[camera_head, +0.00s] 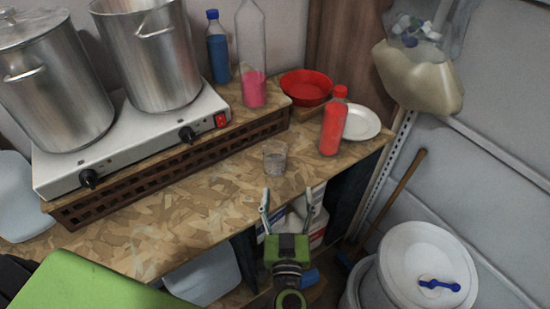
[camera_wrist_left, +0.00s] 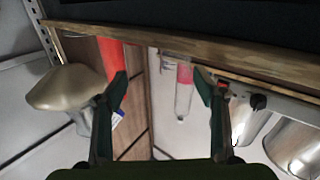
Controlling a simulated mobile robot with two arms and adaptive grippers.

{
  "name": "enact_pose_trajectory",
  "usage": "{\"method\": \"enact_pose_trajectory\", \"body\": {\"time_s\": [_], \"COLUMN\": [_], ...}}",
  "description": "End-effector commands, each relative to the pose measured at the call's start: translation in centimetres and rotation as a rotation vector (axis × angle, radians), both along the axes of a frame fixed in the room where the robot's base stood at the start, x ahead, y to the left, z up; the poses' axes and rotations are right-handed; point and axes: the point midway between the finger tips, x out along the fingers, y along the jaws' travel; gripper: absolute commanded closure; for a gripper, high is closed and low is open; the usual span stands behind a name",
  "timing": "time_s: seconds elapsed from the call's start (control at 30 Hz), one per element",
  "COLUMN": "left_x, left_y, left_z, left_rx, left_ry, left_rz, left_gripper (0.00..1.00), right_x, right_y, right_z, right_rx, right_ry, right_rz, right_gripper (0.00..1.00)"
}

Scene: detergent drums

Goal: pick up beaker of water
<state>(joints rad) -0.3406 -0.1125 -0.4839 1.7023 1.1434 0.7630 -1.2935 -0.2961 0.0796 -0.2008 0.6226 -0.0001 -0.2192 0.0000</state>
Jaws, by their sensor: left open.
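The beaker of water (camera_head: 275,158), small and clear, stands upright on the wooden worktop (camera_head: 225,200) near its front edge. My left gripper (camera_head: 287,197) is open and empty, just in front of that edge and short of the beaker, its fingers pointing toward it. In the left wrist view the same gripper (camera_wrist_left: 161,80) shows two spread fingers with nothing held between them. My right gripper is not in view.
A red bottle (camera_head: 334,122), a white plate (camera_head: 361,123) and a red bowl (camera_head: 306,87) stand right of and behind the beaker. A bottle with pink liquid (camera_head: 252,88) and a hotplate (camera_head: 140,140) with steel pots are behind. A lidded white bucket (camera_head: 410,260) stands at right.

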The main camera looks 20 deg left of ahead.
Motion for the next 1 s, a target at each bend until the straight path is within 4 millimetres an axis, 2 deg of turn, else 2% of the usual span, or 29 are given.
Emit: {"method": "enact_pose_trajectory", "body": {"time_s": [0.1,0.2,0.53,0.77,1.0], "left_x": [-0.5,-0.1,5.6,7.3,10.2], "left_y": [1.1,1.7,4.0,4.8,6.3], "left_z": [-0.4,-0.8,-0.8,-0.6,-0.1], "left_rx": [0.004,0.009,0.009,0.009,0.009], "left_ry": [0.026,0.035,0.034,0.035,0.03], "left_rz": [0.076,0.101,0.102,0.1,0.1], "left_gripper": [0.36,0.36,0.36,0.36,0.36], "right_x": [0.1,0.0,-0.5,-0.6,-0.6], "right_y": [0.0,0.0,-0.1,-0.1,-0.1], "right_z": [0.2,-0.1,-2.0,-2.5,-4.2], "right_rx": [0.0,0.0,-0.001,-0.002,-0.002], "right_ry": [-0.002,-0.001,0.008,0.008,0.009], "right_rz": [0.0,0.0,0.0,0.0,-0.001], "right_gripper": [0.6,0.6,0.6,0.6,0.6]}}
